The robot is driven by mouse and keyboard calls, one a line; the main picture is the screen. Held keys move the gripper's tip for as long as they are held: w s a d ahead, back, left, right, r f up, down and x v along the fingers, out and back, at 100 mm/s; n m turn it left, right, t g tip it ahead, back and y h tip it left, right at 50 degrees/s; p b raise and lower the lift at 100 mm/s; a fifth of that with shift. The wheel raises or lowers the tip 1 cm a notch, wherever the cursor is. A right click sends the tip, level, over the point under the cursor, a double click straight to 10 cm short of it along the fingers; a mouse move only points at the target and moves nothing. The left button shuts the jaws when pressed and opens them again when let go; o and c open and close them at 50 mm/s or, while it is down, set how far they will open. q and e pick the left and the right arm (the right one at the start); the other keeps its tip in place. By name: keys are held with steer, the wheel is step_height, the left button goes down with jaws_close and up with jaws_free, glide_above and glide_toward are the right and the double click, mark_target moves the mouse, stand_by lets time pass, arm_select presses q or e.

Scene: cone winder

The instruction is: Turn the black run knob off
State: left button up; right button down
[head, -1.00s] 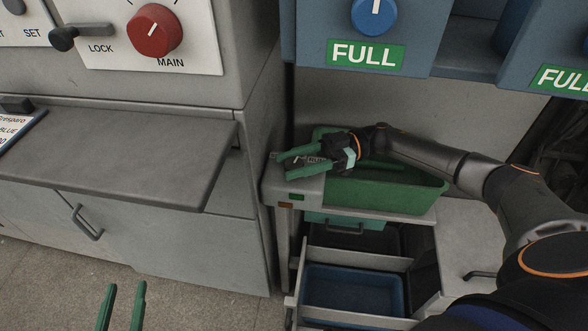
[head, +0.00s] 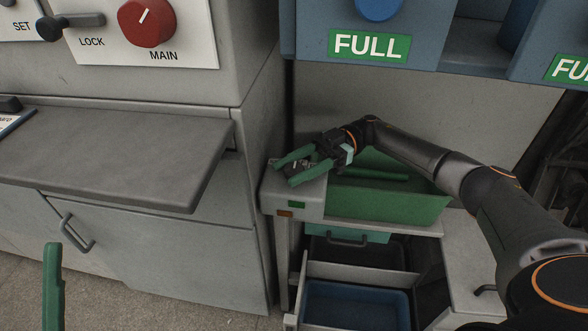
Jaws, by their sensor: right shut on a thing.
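My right gripper (head: 291,170) reaches in from the right over the near left corner of the cart top. Its two green fingers stand apart, one on each side of a small dark knob with a white mark (head: 296,165), which I take to be the black run knob. It is shut on this knob, which the fingers partly hide. The knob's lettering cannot be read. My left gripper (head: 53,287) shows only as a green finger at the lower left edge, away from everything. Whether it is open cannot be told.
A green bin (head: 400,203) stands on the cart right beside the gripper. A blue bin (head: 355,307) sits below. A grey shelf (head: 110,150) juts out at left under a panel with a red MAIN knob (head: 147,22). A blue unit with a FULL sign (head: 369,46) hangs above.

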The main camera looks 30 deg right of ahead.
stand_by(0.3)
steer(key=shift+c, duration=1.6)
jaws_free()
steer(key=shift+d, duration=0.1)
steer(key=d, duration=0.3)
steer(key=w+d+b, duration=0.1)
steer(key=d, duration=0.2)
steer(key=d+b, duration=0.1)
steer(key=d, duration=0.1)
steer(key=shift+w+d+f, duration=0.1)
steer(key=shift+w+d, duration=0.05)
steer(key=shift+d, duration=0.25)
arm_select(q)
step_height(320, 180, down, 13)
steer(key=d+b, duration=0.1)
steer(key=b, duration=0.8)
steer(key=shift+w+d+r+n+g+b, duration=0.2)
steer(key=shift+w+n+g+b, duration=0.1)
steer(key=shift+n+g, duration=0.1)
arm_select(e)
steer(key=shift+w+d, duration=0.15)
steer(key=shift+d, duration=1.25)
arm_select(q)
steer(key=shift+s+a+r, duration=0.1)
steer(key=shift+r, duration=0.05)
